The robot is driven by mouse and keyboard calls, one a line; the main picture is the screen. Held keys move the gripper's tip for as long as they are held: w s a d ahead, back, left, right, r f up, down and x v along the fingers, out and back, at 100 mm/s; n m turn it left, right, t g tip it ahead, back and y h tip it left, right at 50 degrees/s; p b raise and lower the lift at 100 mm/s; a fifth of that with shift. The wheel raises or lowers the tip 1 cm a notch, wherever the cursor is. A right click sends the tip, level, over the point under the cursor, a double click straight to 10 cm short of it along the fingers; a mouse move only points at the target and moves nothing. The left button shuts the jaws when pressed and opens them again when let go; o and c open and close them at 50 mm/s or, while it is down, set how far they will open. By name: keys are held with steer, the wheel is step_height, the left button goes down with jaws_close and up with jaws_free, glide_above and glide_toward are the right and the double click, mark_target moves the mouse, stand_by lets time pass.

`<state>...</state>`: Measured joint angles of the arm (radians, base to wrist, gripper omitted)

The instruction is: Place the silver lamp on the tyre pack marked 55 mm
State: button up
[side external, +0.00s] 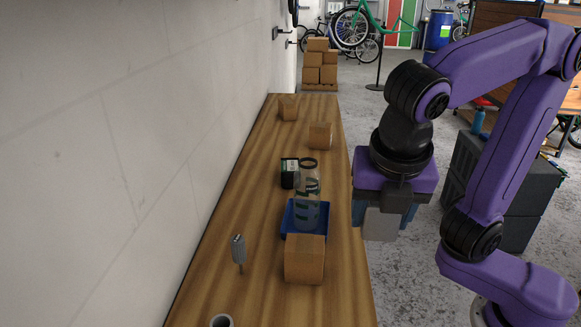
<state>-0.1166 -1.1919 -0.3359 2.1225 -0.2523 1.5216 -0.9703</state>
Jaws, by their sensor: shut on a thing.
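My gripper (384,212) is shut on a light grey block-like thing with a dark upper part, which I take to be the silver lamp (381,225). It is held in the air just right of the bench's right edge, level with the blue tray. A small dark box with a pale and green face (289,173) stands on the bench behind the tray, partly hidden by a clear bottle. No 55 mm mark can be read on any pack from here, so I cannot tell which one is the tyre pack.
The clear bottle (307,205) stands at the blue tray (290,232) on the wooden bench (260,187). Cardboard boxes stand in front (304,261) and behind (320,136), (288,107). A grey cylindrical tool (239,249) and a round cup-like thing (222,321) are nearer. A wall borders the left.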

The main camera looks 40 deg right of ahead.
steer(key=w+n, duration=0.2)
steer(key=w, duration=1)
steer(key=shift+n+t+y, duration=0.3)
steer(key=shift+n+y, duration=0.1)
steer(key=shift+n, duration=0.5)
steer(key=w+d, duration=0.4)
steer(key=w, duration=0.1)
steer(key=w+d, duration=0.4)
steer(key=w, duration=0.2)
steer(key=w+d, duration=0.5)
steer(key=shift+w+f, duration=0.15)
steer(key=w+d+n, duration=0.1)
steer(key=w+d, duration=0.3)
steer(key=d, duration=0.4)
glide_toward(288, 168)
steer(key=shift+w+d+f, duration=0.15)
steer(key=shift+d+f, duration=0.3)
steer(key=shift+f, duration=0.1)
steer(key=shift+w+f, duration=0.65)
steer(key=shift+f, duration=1.6)
